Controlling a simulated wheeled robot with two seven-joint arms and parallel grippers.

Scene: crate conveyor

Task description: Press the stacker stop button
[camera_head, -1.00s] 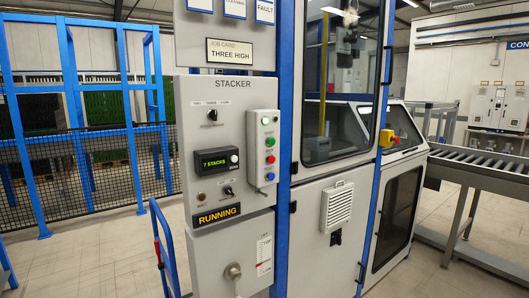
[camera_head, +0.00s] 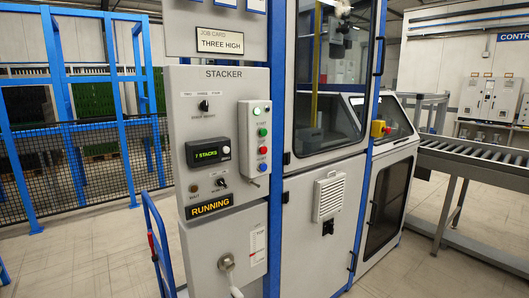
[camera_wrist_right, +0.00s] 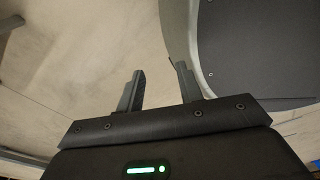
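The grey stacker panel (camera_head: 222,105) stands ahead in the head view. On it is a pale button box (camera_head: 252,179) with a lit white-green lamp (camera_head: 256,111) at top. Below are a green button (camera_head: 263,132), a red button (camera_head: 263,150) and a blue button (camera_head: 262,167). Their small labels are too blurred to read. A lit sign (camera_head: 209,205) says RUNNING, and a display (camera_head: 206,155) seems to read 7 STACKS. My right gripper (camera_wrist_right: 161,84) shows in the right wrist view, fingers apart and empty, over pale floor. My left gripper is not in view.
A red knob on a yellow box (camera_head: 380,129) sits on the machine at right. A blue hand truck frame (camera_head: 160,240) stands beside the panel's left side. Blue fencing (camera_head: 60,130) is at left, a roller conveyor (camera_head: 475,163) at right. Open floor (camera_head: 80,260) lies front left.

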